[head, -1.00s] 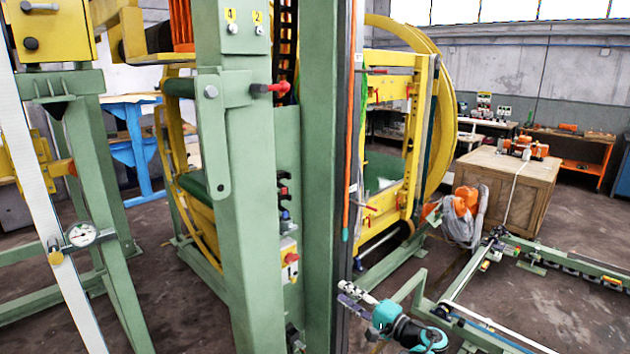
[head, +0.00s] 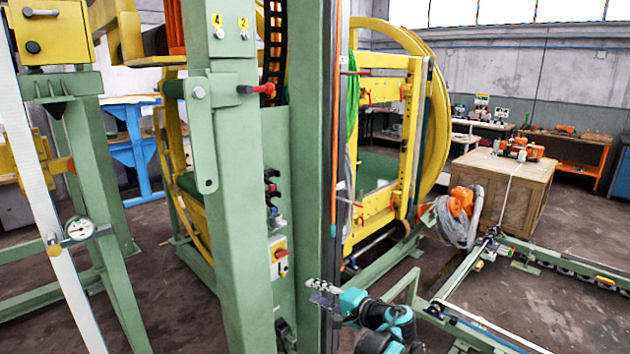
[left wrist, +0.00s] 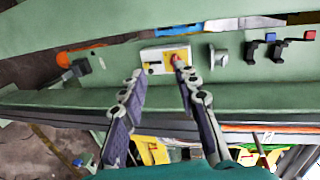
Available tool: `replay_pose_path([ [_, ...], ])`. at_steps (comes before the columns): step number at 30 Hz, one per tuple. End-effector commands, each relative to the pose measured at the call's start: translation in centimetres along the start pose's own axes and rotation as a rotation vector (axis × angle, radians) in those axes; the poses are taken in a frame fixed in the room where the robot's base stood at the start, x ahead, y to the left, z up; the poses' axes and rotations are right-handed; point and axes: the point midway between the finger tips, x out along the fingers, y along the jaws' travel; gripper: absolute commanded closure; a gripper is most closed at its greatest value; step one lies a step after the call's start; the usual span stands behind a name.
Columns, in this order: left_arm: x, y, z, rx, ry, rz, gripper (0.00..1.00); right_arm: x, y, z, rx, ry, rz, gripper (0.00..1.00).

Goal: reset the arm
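My left arm, teal and black, shows at the bottom centre of the head view. Its grey left gripper (head: 322,292) is close to the green column, beside its dark right edge. In the left wrist view the left gripper (left wrist: 158,68) has its two fingers spread apart with nothing held between them. Beyond the fingertips is a pale control box (left wrist: 153,61) with a red knob on a green beam. The control box also shows in the head view (head: 279,256), left of the gripper. My right gripper is in neither view.
A green column (head: 235,180) stands in the foreground. A large yellow ring (head: 440,110) is behind it. A wooden crate (head: 480,193) stands at the right, and a green floor rail (head: 460,275) runs below it. Dark floor (head: 560,300) is clear at the lower right.

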Motion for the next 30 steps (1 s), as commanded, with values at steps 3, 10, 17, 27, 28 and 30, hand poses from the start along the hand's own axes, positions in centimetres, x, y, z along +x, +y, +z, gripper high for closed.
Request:
replay_pose_path([
  [3, 1.5, -1.3, 3.1, -0.025, -0.013, 0.085, 0.69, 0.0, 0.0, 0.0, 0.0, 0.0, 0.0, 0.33],
  [10, 3.3, -2.9, 12.8, -0.136, -0.037, 0.335, 0.69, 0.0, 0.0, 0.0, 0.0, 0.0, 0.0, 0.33],
  [17, 1.6, -1.9, 23.4, -0.328, -0.048, 0.593, 0.69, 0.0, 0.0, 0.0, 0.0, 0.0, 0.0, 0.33],
  [27, -5.1, 3.4, 34.9, -0.713, -0.041, 0.887, 0.69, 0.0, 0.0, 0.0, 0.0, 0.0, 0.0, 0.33],
  [28, -5.6, 3.9, 35.5, -0.746, -0.039, 0.905, 0.69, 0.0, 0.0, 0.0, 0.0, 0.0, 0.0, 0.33],
  [30, -6.7, 5.0, 36.6, -0.817, -0.034, 0.941, 0.69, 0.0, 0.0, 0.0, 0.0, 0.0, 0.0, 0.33],
])
